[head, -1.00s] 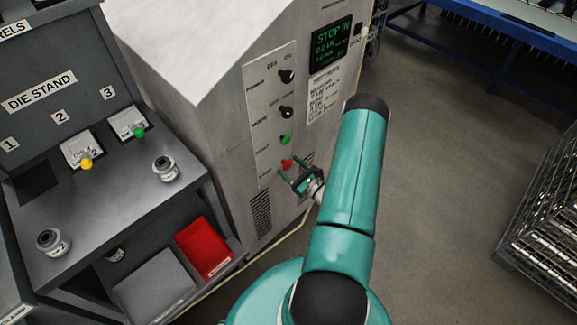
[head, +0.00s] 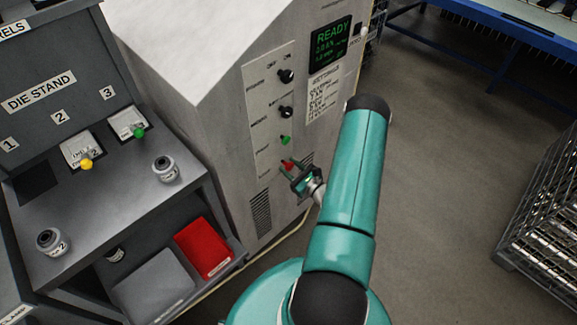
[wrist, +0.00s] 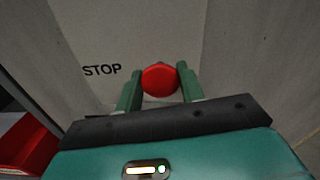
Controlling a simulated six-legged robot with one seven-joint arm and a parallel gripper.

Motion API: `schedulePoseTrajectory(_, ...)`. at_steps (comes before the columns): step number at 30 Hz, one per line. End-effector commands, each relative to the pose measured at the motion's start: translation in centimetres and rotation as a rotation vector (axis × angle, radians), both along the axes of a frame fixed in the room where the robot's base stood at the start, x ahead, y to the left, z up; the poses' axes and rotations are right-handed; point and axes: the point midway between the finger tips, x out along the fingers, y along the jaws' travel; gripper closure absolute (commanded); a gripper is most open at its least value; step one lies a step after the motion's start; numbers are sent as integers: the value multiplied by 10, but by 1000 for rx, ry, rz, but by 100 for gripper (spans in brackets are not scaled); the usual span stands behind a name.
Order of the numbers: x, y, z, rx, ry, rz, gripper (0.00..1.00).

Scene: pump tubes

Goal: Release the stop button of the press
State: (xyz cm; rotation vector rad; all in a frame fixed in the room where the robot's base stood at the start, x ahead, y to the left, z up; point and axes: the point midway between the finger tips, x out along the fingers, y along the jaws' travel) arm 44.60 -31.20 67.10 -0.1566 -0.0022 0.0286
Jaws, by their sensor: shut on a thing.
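The red stop button (head: 287,166) sits low on the white panel of the press (head: 180,110), below a green button. In the wrist view the round red button (wrist: 159,79) shows between the two green fingers of my gripper (wrist: 160,86), with the word STOP on the panel to its left. My gripper (head: 293,170) is at the panel in the head view, its fingers shut on the button from either side. The press display (head: 331,42) reads READY in green letters.
A die stand (head: 60,85) with labelled slots and a red bin (head: 204,248) stands left of the press. A wire crate (head: 550,215) stands at the right. The floor (head: 440,170) between is clear.

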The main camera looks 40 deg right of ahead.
Motion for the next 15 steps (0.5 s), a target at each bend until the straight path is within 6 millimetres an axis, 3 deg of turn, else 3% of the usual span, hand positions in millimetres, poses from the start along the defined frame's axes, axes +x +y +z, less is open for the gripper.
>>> schedulePoseTrajectory(9,-8,-1,0,0,1,-2,100)
schedulePoseTrajectory(10,-8,-1,0,0,1,-1,58)
schedulePoseTrajectory(13,-7,0,0,0,1,-1,39)
schedulePoseTrajectory(15,-7,0,0,0,1,-1,39)
